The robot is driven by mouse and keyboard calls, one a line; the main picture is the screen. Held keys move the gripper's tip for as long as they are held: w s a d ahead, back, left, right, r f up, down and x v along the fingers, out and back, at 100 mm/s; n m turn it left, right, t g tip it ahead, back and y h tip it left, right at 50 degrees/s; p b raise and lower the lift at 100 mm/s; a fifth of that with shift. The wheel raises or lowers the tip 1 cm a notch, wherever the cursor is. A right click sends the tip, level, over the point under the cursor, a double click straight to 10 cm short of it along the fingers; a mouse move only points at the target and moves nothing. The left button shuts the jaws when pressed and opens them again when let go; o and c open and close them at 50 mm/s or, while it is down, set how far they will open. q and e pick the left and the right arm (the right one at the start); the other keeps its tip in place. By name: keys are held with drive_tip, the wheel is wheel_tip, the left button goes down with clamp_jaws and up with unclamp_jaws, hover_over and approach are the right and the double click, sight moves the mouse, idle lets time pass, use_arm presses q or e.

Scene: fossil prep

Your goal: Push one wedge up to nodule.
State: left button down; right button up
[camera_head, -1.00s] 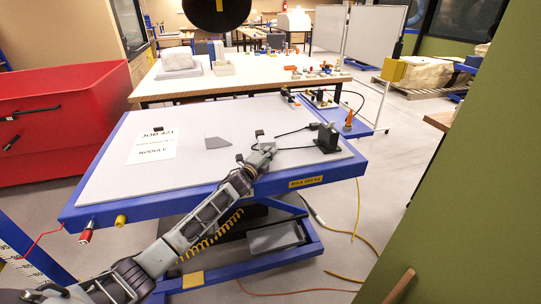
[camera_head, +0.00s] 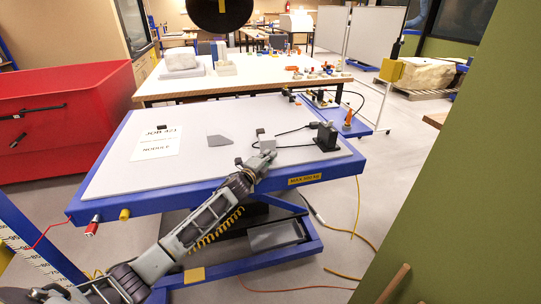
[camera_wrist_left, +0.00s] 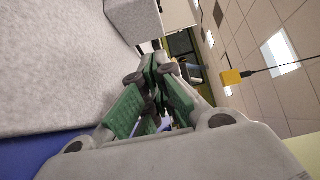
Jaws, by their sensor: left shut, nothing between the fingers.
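My left gripper (camera_head: 257,160) is above the near edge of the grey-topped blue table (camera_head: 110,180). In the left wrist view its green-padded fingers (camera_wrist_left: 160,95) are closed and empty. A light grey block (camera_head: 267,143) stands just beyond the fingertips; a grey block also shows in the wrist view (camera_wrist_left: 135,20). I cannot tell whether the fingers touch it. A grey, angular wedge-like piece (camera_head: 218,141) lies left of the gripper. I cannot tell which piece is the nodule. My right gripper is out of view.
A small black block (camera_head: 260,131) and a black device with a cable (camera_head: 326,138) stand on the table. A red bin (camera_head: 60,115) is at the left. A green panel (camera_head: 470,180) fills the right.

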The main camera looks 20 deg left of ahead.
use_arm(q)
drive_tip(key=shift+s+r, duration=0.1)
drive_tip(key=shift+s, duration=0.6)
drive_tip(key=shift+s+a, duration=0.25)
drive_tip(key=shift+s, duration=0.7)
drive_tip(key=shift+s+a, duration=0.2)
drive_tip(key=shift+s, duration=0.75)
drive_tip(key=shift+s+a, duration=0.15)
drive_tip(key=shift+s, duration=0.8)
drive_tip(key=shift+s+a, duration=0.1)
drive_tip(key=shift+s, duration=0.5)
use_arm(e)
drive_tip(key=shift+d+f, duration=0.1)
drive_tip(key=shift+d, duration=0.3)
use_arm(q)
drive_tip(key=shift+s, duration=0.1)
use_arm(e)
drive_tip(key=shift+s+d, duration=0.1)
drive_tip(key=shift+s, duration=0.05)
